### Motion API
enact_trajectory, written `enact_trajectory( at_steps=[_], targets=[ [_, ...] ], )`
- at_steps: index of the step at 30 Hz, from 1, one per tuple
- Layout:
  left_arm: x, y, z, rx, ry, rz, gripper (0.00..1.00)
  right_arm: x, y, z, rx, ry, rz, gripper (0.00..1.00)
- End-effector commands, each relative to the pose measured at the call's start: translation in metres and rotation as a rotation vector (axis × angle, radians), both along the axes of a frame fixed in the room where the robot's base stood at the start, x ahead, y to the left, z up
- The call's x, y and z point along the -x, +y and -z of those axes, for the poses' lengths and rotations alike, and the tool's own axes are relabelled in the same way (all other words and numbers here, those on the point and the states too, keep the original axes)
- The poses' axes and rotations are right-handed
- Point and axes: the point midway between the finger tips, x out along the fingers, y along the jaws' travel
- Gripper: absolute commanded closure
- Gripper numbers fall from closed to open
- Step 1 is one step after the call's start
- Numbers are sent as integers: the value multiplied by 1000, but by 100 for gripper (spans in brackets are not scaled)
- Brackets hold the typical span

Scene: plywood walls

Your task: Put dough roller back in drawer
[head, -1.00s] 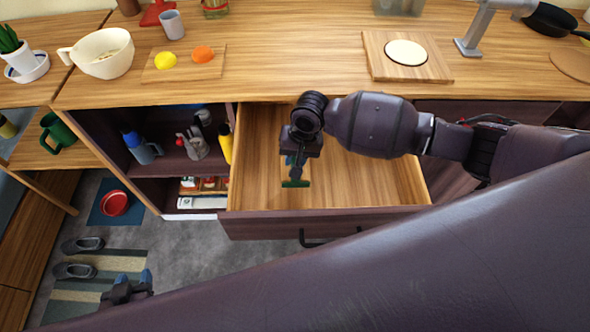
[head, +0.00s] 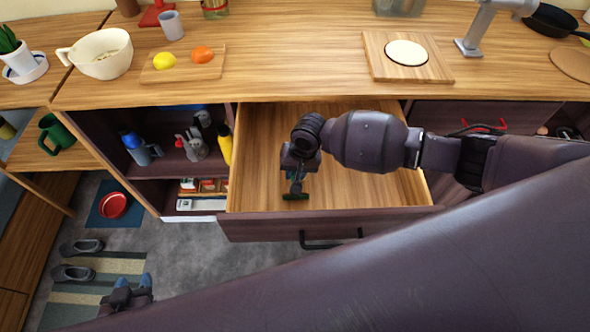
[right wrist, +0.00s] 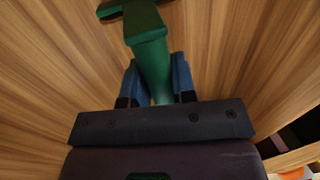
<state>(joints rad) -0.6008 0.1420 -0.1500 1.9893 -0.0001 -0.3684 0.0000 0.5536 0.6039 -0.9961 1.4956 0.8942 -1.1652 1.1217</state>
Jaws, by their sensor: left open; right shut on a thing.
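The dough roller (right wrist: 150,60) is green with a narrow neck and a crosswise end, seen in the right wrist view. Its dark end also shows in the head view (head: 295,196). My right gripper (right wrist: 158,80) is shut on its neck with blue fingertips. In the head view my right gripper (head: 295,175) hangs over the open wooden drawer (head: 260,135), near its front left part. I cannot tell whether the roller touches the drawer floor. My left gripper (head: 132,282) is open and empty, low over the floor at the bottom left, apart from the drawer.
The drawer looks otherwise empty where it shows. Its dark front (head: 270,228) has a black handle (head: 325,241). Shelves with bottles (head: 145,148) stand left of it. The countertop (head: 290,60) above carries a cutting board with dough (head: 405,53), a bowl (head: 100,55) and fruit.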

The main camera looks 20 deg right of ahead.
Motion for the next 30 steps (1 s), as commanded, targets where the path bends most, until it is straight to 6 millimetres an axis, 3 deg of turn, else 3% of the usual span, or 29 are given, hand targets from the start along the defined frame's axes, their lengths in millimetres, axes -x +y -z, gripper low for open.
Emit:
enact_trajectory(
  at_steps=[14,15,19,30],
  targets=[
    [0,0,1,0,0,0,57,2,-1,13,4,6,1,100],
    [0,0,1,0,0,0,57,3,-2,14,4,7,1,72],
    [0,0,1,-1,1,0,57,2,-1,13,4,6,1,52],
    [0,0,0,-1,0,1,57,0,-1,5,2,1,0,50]
  ],
)
